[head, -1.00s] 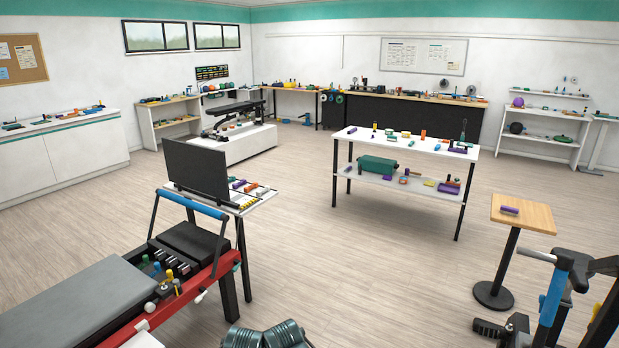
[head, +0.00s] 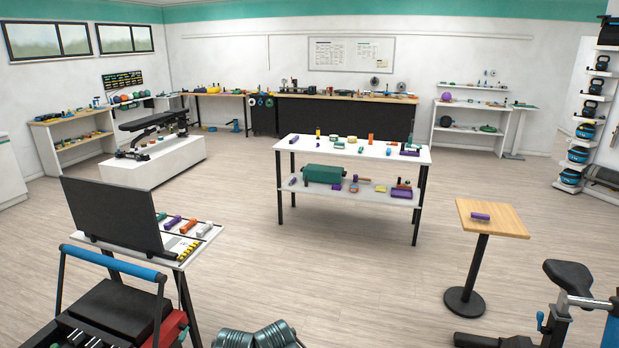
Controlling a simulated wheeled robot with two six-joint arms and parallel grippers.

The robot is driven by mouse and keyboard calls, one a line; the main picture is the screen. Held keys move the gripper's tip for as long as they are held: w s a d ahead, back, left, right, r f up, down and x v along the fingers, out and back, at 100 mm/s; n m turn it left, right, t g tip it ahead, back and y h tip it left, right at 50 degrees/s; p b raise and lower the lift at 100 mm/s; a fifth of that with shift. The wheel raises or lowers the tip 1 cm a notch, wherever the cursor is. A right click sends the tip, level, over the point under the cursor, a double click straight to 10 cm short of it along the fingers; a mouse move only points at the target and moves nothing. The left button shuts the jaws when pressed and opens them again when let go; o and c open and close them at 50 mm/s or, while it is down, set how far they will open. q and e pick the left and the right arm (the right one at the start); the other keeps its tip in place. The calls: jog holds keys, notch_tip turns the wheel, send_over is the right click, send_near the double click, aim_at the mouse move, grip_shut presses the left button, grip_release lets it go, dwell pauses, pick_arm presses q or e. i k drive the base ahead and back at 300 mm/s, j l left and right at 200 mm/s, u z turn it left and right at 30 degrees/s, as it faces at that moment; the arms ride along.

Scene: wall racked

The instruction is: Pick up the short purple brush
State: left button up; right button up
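I cannot make out a clear short purple brush at this distance. A small purple cylinder (head: 481,217) lies on the square wooden-topped pedestal table (head: 511,221) at the right. Another purple piece (head: 173,222) lies among small items on the white table (head: 206,238) behind a dark screen at the left. More purple pieces sit at the right end of the white two-level table (head: 345,148), such as a purple tray-like piece (head: 401,192) on its lower shelf. Neither of my grippers is in view.
The dark screen (head: 114,212) hides part of the left table. A red and black exercise machine (head: 112,307) is at the front left, grey-green coils (head: 262,338) at the front, and an exercise bike (head: 568,285) at the front right. Floor (head: 350,270) between the tables is clear.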

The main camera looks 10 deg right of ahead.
aim_at(482, 218)
jog(key=i+l+z, duration=0.15)
jog(key=i+z, duration=0.25)
jog(key=i, duration=0.2)
jog(key=i+z, duration=0.35)
jog(key=i, duration=0.25)
jog(key=i+j+z, duration=0.15)
jog(key=i+z, duration=0.25)
jog(key=i, duration=0.15)
jog(key=i+z, duration=0.2)
jog(key=i, duration=0.4)
jog(key=i+z, duration=0.15)
jog(key=i, duration=0.5)
jog(key=i+j+z, duration=0.2)
jog(key=i, duration=0.4)
jog(key=i+z, duration=0.45)
jog(key=i, duration=0.65)
